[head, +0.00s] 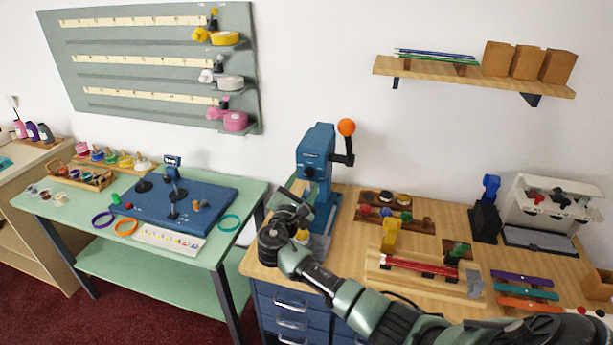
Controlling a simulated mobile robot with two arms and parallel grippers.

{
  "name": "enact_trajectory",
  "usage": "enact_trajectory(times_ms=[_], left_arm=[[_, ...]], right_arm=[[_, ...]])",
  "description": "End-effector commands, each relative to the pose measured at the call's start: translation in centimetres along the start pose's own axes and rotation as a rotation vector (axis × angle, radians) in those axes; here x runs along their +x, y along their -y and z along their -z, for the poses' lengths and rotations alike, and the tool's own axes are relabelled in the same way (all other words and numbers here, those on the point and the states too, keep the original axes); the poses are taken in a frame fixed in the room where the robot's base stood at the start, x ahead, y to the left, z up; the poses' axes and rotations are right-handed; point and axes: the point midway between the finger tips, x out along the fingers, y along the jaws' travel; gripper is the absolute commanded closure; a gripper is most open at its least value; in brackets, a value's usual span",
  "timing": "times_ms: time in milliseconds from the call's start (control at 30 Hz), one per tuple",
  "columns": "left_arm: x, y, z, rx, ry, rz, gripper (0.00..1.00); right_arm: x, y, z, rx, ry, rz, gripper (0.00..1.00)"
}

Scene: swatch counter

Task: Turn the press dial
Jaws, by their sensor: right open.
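The blue press (318,146) stands at the left end of the wooden counter. It has a dark side lever topped by an orange ball (346,127). A small dark round knob (309,172), which looks like the dial, is on the press's front face. My right gripper (300,194) is open in front of the press, just below the knob. Whether it touches the press, I cannot tell. My right wrist hides part of the press's lower front and base. My left gripper is out of view.
A wooden rack of coloured knobs (398,210) and a wooden fixture with red rods (420,265) lie to the right of the press. A green table (255,196) with a blue board (150,208) stands to the left. A shelf (470,77) hangs above.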

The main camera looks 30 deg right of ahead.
Motion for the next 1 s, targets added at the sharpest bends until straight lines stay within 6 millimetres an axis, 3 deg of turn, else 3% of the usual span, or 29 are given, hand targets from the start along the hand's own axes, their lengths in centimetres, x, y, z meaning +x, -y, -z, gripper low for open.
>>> enact_trajectory(times_ms=[200,533,700,1000], left_arm=[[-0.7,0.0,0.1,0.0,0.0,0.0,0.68],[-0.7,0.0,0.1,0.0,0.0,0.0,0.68],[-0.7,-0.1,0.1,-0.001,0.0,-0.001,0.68],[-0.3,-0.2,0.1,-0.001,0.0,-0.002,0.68]], right_arm=[[2.4,0.0,0.0,0.001,-0.001,0.001,0.51],[2.8,0.0,0.1,0.003,-0.003,0.0,0.51],[2.8,0.0,0.1,0.003,-0.003,0.0,0.98],[2.8,0.1,0.2,0.023,-0.003,0.0,1.0]])
